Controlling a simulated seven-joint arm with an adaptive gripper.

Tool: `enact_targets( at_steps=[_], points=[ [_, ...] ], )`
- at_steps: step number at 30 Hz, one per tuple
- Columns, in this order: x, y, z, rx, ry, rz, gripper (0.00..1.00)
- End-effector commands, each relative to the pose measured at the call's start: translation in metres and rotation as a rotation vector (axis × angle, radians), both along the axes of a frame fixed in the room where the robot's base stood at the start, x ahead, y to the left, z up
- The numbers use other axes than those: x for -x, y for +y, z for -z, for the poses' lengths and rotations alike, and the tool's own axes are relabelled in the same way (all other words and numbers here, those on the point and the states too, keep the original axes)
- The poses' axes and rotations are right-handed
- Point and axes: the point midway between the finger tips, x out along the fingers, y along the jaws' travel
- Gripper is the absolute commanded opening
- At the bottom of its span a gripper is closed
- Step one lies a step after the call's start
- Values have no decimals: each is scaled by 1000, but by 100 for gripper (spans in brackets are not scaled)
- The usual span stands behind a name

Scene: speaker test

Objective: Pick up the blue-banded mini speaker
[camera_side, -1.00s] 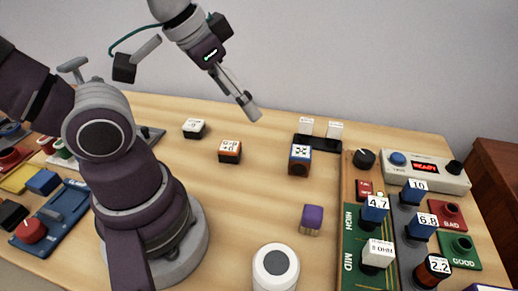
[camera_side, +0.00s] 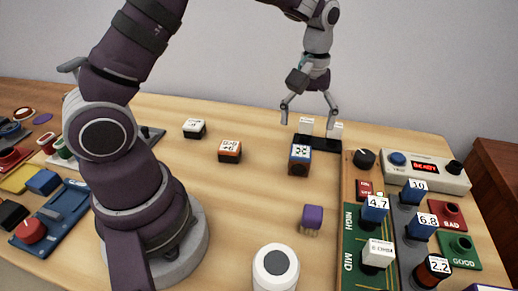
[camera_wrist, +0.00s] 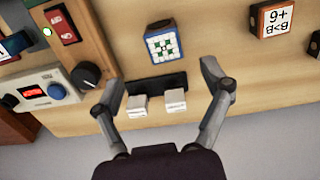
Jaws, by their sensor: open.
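The blue-banded mini speaker (camera_side: 300,158) is a small upright box with a patterned white and blue top, standing on the table just in front of a black holder. It also shows in the wrist view (camera_wrist: 161,42), top toward the camera. My gripper (camera_side: 310,118) has its fingers spread wide and empty, above and behind the speaker in the side view, near the black holder. In the wrist view my gripper (camera_wrist: 162,80) has one finger on each side of the holder, and the speaker lies beyond the tips, apart from them.
The black holder (camera_side: 323,145) carries two white blocks (camera_wrist: 174,101). An orange-banded box (camera_side: 230,150), a white-topped box (camera_side: 194,128) and a purple block (camera_side: 311,218) stand nearby. A black knob (camera_side: 364,159) and labelled trays crowd the right. Bare table lies left of the speaker.

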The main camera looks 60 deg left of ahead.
Motion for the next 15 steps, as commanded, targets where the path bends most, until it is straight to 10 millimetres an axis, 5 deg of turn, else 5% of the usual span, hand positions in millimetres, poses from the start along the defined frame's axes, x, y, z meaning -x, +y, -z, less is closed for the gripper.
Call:
enact_targets(
  at_steps=[15],
  points=[
    [-1, 8, 89, 1, 17, -19, 78]
  ],
)
